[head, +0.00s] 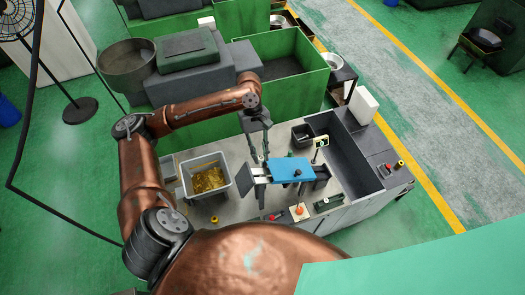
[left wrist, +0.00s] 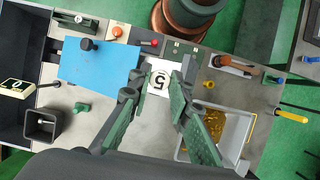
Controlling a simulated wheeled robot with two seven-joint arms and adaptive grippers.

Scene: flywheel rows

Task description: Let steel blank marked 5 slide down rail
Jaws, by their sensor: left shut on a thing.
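The steel blank marked 5 (left wrist: 159,82) shows in the left wrist view as a pale square face with a black 5. My left gripper (left wrist: 163,72) is shut on it, one finger on each side. In the head view my left gripper (head: 262,158) reaches down just left of a blue plate (head: 292,170). The blue plate also shows in the left wrist view (left wrist: 98,68), beside the blank. The rail is hard to make out by the plate, and I cannot tell whether the blank touches it. My right gripper is not in view.
A pale bin (head: 186,184) with yellow parts stands left of the gripper. A small dark box (head: 302,135) stands behind the blue plate. A dark trough (head: 345,150) lies to the right. Small knobs and tools line the bench's front edge.

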